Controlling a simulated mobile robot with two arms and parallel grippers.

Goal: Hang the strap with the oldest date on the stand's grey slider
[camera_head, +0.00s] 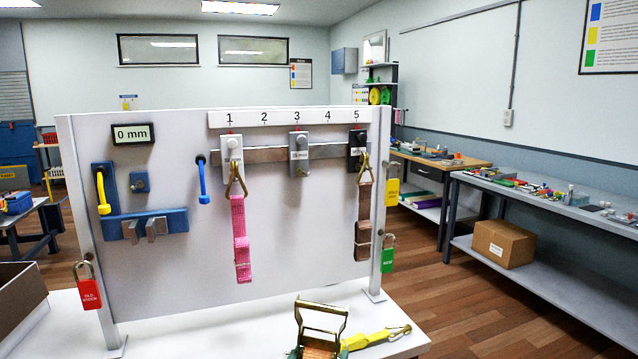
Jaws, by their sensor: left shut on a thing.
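The white upright stand (290,225) has a grey rail with numbers 1 to 5 above it. A pale slider (232,155) under 1 holds a pink strap (241,240) by a brass-coloured hook. A grey slider (299,153) under 3 has a bare hook. A black slider (357,150) under 5 holds a brown strap (363,220). A ratchet buckle with orange webbing (320,349) and a yellow strap end with a hook (372,338) are at the front edge of the white table. Dates are too small to read. Neither gripper shows.
A display (133,134) reads 0 mm. Below it are a blue fixture (170,220), a yellow handle (102,193) and a blue handle (202,178). Red (89,295), yellow (391,192) and green (387,259) padlocks hang at the stand's sides. A brown box (20,309) is at left.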

